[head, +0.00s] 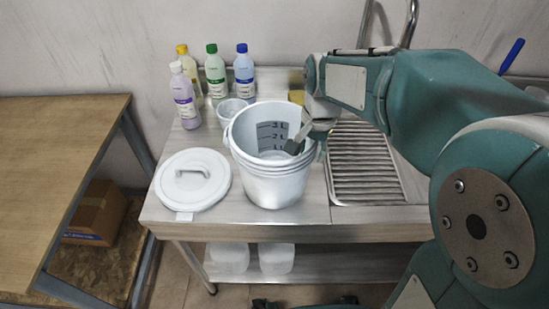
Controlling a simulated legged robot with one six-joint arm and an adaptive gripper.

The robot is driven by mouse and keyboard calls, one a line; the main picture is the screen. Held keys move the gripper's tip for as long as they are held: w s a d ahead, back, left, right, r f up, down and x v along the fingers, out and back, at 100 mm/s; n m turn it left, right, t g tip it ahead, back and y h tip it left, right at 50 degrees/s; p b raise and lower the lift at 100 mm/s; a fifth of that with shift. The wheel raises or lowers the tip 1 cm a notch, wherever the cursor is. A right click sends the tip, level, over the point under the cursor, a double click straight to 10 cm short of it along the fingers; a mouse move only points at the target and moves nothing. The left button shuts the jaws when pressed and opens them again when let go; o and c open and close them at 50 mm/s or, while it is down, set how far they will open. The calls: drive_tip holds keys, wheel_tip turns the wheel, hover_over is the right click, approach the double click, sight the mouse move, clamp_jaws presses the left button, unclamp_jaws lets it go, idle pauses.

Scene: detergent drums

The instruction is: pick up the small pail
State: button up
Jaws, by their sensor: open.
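The small pail (272,185) is white, with dark litre marks on its inner wall. It stands upright on the steel counter, near its front edge, in the middle of the head view. My gripper (298,140) is over the right part of the pail's mouth, with its grey fingers pointing down and left. The fingers are open and I see nothing held between them. I cannot tell whether they touch the pail wall. My wrist and the fingers hide part of the right rim.
A white lid (193,181) lies left of the pail. A small clear cup (230,111) and several bottles (215,75) stand behind. A ribbed drainboard (366,165) is at right. A wooden table (60,150) is at left, with a cardboard box (95,212) below.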

drive_tip(key=shift+a+f, duration=0.1)
drive_tip(key=shift+f, duration=0.35)
clamp_jaws()
drive_tip(key=shift+r, duration=0.15)
